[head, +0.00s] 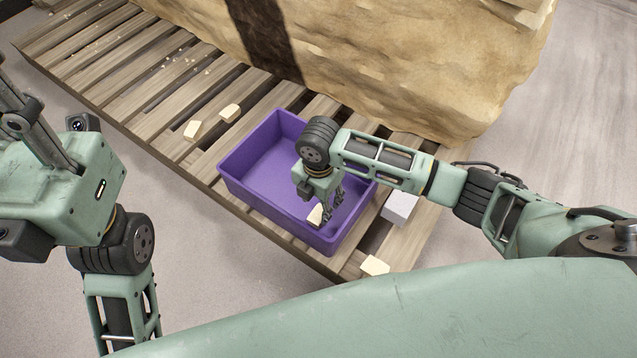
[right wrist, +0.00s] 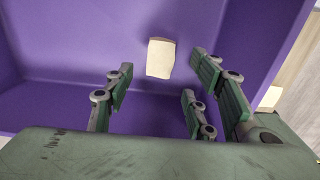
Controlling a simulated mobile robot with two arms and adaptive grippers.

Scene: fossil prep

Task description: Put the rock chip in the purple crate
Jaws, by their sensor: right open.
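The purple crate (head: 245,150) stands on the wooden pallet. A pale cream rock chip (head: 315,215) is inside the crate, near its front wall. In the right wrist view the chip (right wrist: 160,58) shows against the purple crate interior (right wrist: 60,50), just beyond and between the fingertips. My right gripper (head: 332,208) points down into the crate, its fingers spread beside the chip. It is open in the right wrist view too (right wrist: 163,80), with a gap between chip and fingers. I cannot tell whether the chip rests on the crate floor. My left gripper's fingers are not in view.
Two cream chips (head: 193,130) (head: 230,112) lie on the pallet left of the crate. Another chip (head: 375,265) lies near the pallet's front corner. A pale grey block (head: 398,207) stands right of the crate. A large tan rock (head: 380,60) fills the back.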

